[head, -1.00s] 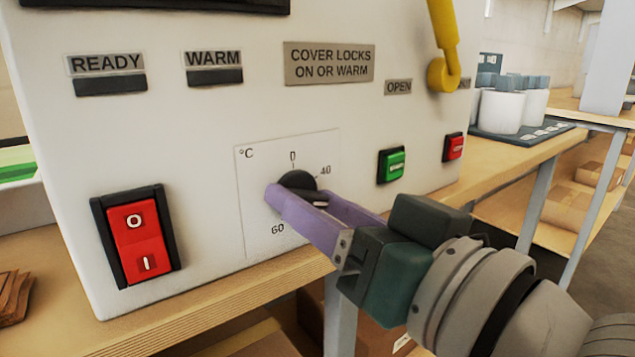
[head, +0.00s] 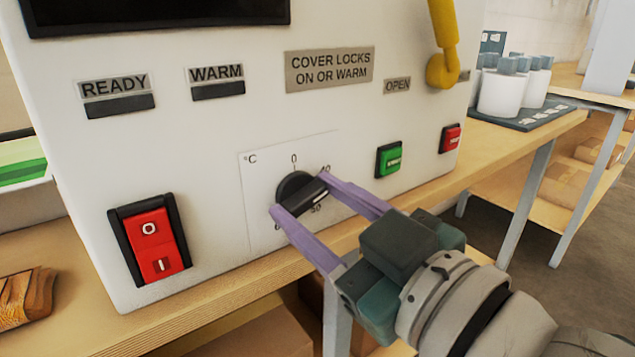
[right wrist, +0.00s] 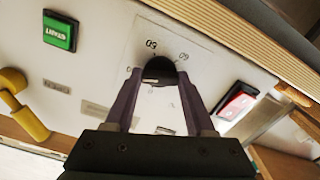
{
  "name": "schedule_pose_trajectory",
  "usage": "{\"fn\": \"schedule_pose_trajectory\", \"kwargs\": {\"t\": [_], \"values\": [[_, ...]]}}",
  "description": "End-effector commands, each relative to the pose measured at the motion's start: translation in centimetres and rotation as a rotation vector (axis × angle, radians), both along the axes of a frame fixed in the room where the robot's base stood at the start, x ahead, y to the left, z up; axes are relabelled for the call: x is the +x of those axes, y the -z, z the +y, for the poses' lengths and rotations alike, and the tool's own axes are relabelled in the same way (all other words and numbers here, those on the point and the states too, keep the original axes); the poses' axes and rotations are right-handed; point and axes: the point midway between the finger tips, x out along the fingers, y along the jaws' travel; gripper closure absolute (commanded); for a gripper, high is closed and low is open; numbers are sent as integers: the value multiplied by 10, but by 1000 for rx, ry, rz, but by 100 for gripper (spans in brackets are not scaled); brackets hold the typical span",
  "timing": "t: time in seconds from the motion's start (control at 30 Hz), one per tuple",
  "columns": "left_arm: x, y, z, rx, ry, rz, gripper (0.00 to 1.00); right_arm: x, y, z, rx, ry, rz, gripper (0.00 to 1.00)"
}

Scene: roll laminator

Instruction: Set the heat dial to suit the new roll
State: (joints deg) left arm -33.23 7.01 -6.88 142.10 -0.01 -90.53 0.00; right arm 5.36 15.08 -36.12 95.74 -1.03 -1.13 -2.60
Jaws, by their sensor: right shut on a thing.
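The heat dial (head: 298,192) is a black round knob with a raised bar, on a white °C scale plate (head: 262,170) on the laminator's front. Its bar slants up to the right, its right end between the 40 and 50 marks; I cannot tell an exact setting. My right gripper (head: 299,192) has its purple fingers on either side of the knob, shut on it. One finger partly covers the 40, the other the 60. In the right wrist view the dial (right wrist: 159,70) sits between the fingertips. My left gripper is not in view.
A red rocker switch (head: 153,244) is left of the dial. A green button (head: 389,160) and a red button (head: 450,138) are to its right. A yellow handle (head: 443,50) hangs above them. The READY (head: 118,106) and WARM (head: 218,91) lamps look dark.

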Motion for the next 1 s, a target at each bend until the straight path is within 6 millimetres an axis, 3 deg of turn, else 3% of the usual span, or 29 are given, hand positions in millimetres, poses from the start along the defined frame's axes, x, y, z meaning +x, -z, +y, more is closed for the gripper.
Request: {"fn": "schedule_pose_trajectory", "kwargs": {"t": [0.5, 0.53, 0.77, 1.0], "values": [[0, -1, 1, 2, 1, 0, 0, 0, 1, 0, -17, 1, -9, 100], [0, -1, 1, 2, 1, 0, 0, 0, 1, 0, -17, 1, -9, 43], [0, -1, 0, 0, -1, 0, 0, 0, 1, 0, -15, 0, -10, 17], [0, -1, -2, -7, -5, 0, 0, 0, 0, 0, -15, 0, -10, 15]]}}
